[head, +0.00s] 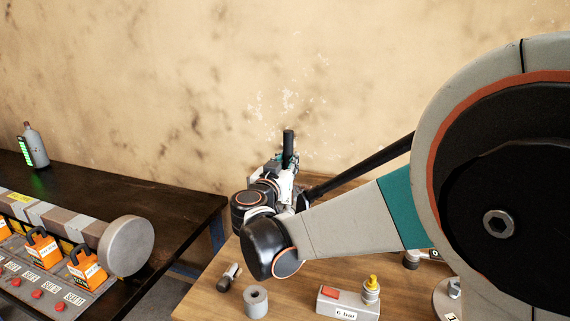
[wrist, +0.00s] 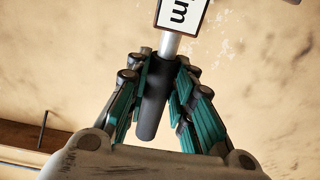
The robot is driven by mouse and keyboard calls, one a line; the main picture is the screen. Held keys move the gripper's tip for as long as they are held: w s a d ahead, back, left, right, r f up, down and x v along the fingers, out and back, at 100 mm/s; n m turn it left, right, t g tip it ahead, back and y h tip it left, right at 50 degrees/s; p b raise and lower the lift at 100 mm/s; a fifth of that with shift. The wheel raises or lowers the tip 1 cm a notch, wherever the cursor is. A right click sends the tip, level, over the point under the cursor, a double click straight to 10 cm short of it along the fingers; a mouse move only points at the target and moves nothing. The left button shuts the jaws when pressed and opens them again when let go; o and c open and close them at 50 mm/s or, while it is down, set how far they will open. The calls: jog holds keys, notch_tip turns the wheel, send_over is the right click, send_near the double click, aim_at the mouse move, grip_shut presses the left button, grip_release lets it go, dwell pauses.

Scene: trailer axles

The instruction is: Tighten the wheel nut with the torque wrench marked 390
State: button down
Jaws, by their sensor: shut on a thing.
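My gripper (wrist: 160,72) is shut on the black grip of a tool (wrist: 151,105) in the wrist view. Beyond the fingers the tool has a bare metal shaft and a white label with a black border. Only the letter "m" shows on the label, so its number cannot be read. In the head view my gripper (head: 282,172) is beyond my arm, in front of the wall, with the black grip (head: 288,142) standing upright above it. No wheel nut can be made out in either view.
Left, a dark table (head: 130,195) carries a bottle (head: 36,146) and a rack with orange-cased items (head: 42,250). My arm hides the right side.

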jog(key=shift+x, duration=1.25)
jog(key=shift+s+d, duration=0.1)
jog(key=shift+d, duration=0.05)
jog(key=shift+s+d+f+m, duration=0.15)
jog(key=shift+s+d+m, duration=0.15)
jog(key=shift+d+m, duration=0.45)
jog(key=shift+s+d+f+m, duration=0.15)
jog(key=shift+s+d+m, duration=0.25)
jog(key=shift+d, duration=0.55)
jog(key=shift+s+d+f+m, duration=0.2)
jog(key=shift+s+d+m, duration=0.05)
jog(key=shift+d+m, duration=0.55)
dwell(0.8)
jog(key=shift+s, duration=0.2)
jog(key=shift+v, duration=2.05)
jog(key=shift+a, duration=0.1)
